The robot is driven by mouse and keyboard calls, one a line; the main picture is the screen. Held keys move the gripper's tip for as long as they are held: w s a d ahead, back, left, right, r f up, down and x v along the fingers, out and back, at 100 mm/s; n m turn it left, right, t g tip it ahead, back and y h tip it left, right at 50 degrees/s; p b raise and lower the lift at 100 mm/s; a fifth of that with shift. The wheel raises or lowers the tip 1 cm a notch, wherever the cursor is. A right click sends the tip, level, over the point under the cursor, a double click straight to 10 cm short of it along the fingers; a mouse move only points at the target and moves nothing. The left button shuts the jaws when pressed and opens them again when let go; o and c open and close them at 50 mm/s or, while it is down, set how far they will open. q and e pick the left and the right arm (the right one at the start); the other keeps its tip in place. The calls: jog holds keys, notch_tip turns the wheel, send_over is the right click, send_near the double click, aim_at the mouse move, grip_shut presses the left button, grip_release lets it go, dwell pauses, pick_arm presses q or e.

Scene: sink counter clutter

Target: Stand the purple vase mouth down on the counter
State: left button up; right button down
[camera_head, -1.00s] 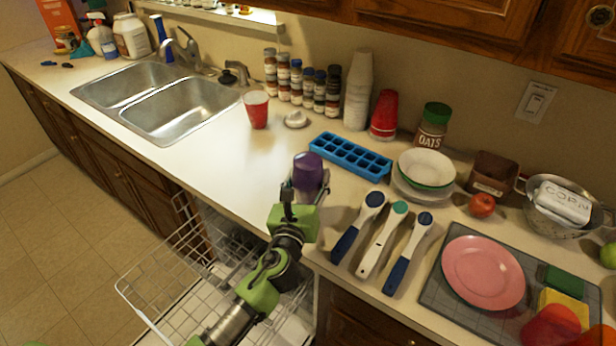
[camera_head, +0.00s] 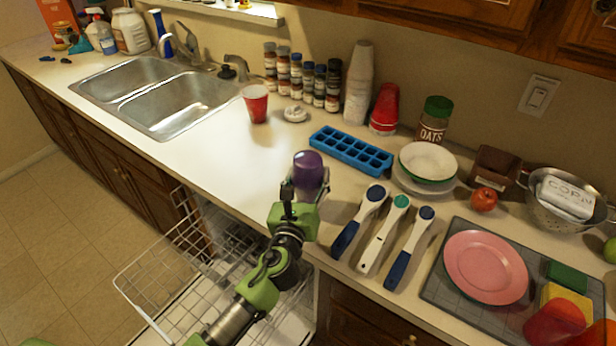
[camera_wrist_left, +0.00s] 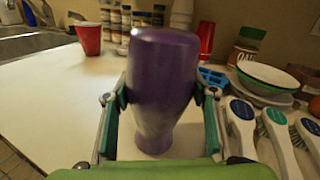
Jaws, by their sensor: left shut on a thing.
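The purple vase (camera_head: 309,172) is upside down over the front part of the counter, in the middle of the head view. In the left wrist view the vase (camera_wrist_left: 162,75) shows a broad closed end on top, narrows below, and flares at its lower end. My left gripper (camera_head: 305,192) is shut on it, with a finger on each side in the wrist view (camera_wrist_left: 160,98). The lower end is close to the white counter (camera_head: 240,160); I cannot tell whether it touches. The mouth itself is hidden.
A blue ice tray (camera_head: 350,150) lies behind the vase, and several brushes (camera_head: 382,235) lie to its right. A red cup (camera_head: 256,103) stands farther back left. The counter left of the vase is clear. A pulled-out wire rack (camera_head: 185,265) is below the front edge.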

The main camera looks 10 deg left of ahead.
pick_arm(q)
jog(key=shift+f+b, duration=0.35)
jog(key=o, duration=1.5)
jog(key=shift+f, duration=0.15)
jog(key=shift+s, duration=0.1)
jog(key=s, duration=1.2)
